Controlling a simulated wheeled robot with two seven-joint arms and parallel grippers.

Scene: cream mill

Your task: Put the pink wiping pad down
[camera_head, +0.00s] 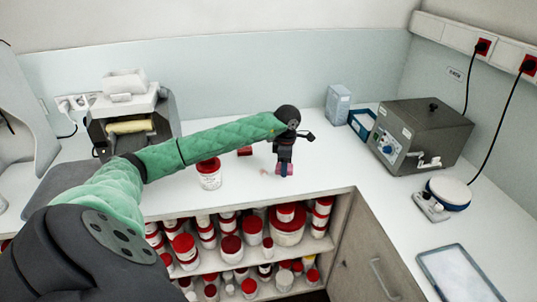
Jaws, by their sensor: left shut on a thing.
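The gripper's fingers cover part of the pad. My left arm, in a green sleeve, reaches across from the left. My right gripper is not in view.
A white jar with a red lid (209,174) and a small red object (245,151) stand left of the gripper. A grey box-shaped machine (420,135), a blue-rimmed box (361,123) and a round white-topped device (449,193) are at the right. Shelves below hold many jars. Counter (325,170) right of the pad is clear.

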